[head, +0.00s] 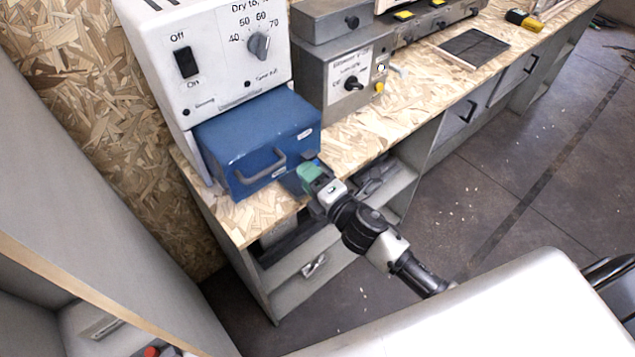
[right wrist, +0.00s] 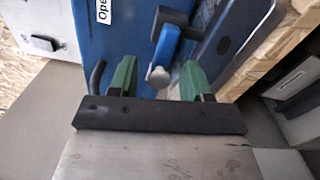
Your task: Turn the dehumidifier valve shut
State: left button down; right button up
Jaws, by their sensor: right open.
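The dehumidifier (head: 215,50) is a white box with a dial and a switch, above a blue tank (head: 240,165) with a grey handle. In the right wrist view, a valve (right wrist: 165,48) with a blue lever and a pale rounded end stands out beside the blue tank (right wrist: 100,50). A label beginning "Ope" is partly cut off. My right gripper (right wrist: 158,78) is open, its green fingers on either side of the lever's end, with gaps visible. In the head view, my right gripper (head: 308,174) is at the tank's right front corner and hides most of the valve. My left gripper is out of view.
The chipboard worktop (head: 262,212) has a front edge close to my right gripper, with grey shelves below. Grey control boxes (head: 342,80) stand right of the dehumidifier. A dark plate (head: 473,47) lies farther right. Open floor lies in front.

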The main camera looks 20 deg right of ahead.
jog(key=b+v, duration=0.2)
jog(key=v, duration=0.8)
jog(key=shift+s, duration=0.3)
jog(key=shift+d, duration=0.15)
jog(key=s+d+f+m+g+h, duration=0.2)
jog(key=f+m, duration=0.2)
jog(key=f, duration=0.6)
jog(key=s+d+f+m+g+h, duration=0.2)
jog(key=s+f+m+g, duration=0.15)
jog(key=f, duration=0.75)
jog(key=s+d+f+m+g+h, duration=0.15)
jog(key=f+m, duration=0.35)
jog(key=f, duration=0.5)
jog(key=s+f+m+g, duration=0.4)
jog(key=s+f, duration=0.4)
jog(key=s, duration=0.5)
jog(key=s+f+m+g, duration=0.5)
jog(key=s+f, duration=0.3)
jog(key=s, duration=0.5)
jog(key=shift+a+f+h, duration=0.35)
jog(key=shift+a, duration=0.05)
